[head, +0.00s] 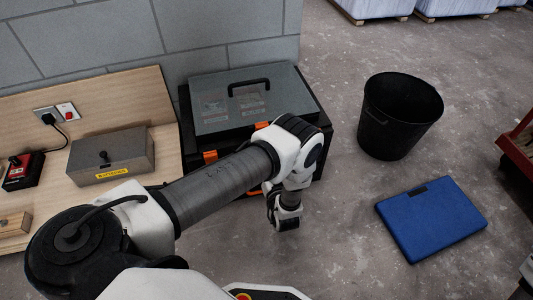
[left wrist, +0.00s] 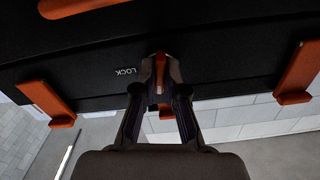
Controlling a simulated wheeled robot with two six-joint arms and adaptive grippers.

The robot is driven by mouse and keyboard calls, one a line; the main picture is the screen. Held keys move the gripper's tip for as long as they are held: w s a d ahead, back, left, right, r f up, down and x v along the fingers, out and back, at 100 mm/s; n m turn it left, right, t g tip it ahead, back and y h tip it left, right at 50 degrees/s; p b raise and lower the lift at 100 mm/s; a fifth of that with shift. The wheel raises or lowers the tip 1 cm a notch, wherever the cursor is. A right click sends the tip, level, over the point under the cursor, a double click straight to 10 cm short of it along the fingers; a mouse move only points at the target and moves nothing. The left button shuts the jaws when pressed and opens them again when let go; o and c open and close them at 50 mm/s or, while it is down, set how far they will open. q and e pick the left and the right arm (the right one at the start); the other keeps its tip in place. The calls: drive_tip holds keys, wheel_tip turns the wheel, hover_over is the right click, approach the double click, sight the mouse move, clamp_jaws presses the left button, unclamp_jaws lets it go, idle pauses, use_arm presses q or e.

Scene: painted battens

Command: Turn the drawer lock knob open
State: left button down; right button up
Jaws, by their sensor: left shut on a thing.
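A large black toolbox (head: 319,104) with a grey lid (head: 290,100), a black handle and orange latches stands against the block wall in the head view. In the left wrist view its black front (left wrist: 85,72) fills the upper part, with an upside-down LOCK label. A small orange lock knob (left wrist: 160,73) sits beside that label. My left gripper (left wrist: 160,92) is shut on the knob, one dark finger on each side. The knob's visible part points along the fingers. In the head view my arm hides the knob and most of the toolbox front. My right gripper is not in view.
A wooden bench (head: 110,98) left of the toolbox carries a grey box (head: 112,158) with a yellow label and a black switch box (head: 22,172). A black bin (head: 400,115) and a blue case (head: 432,218) are on the floor at right, with bare floor between.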

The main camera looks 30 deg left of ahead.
use_arm(q)
drive_tip(key=shift+n+p, duration=0.45)
drive_tip(key=shift+n, duration=0.65)
drive_tip(key=c, duration=1.2)
unclamp_jaws()
drive_tip(key=shift+c, duration=0.2)
drive_tip(key=v, duration=1.2)
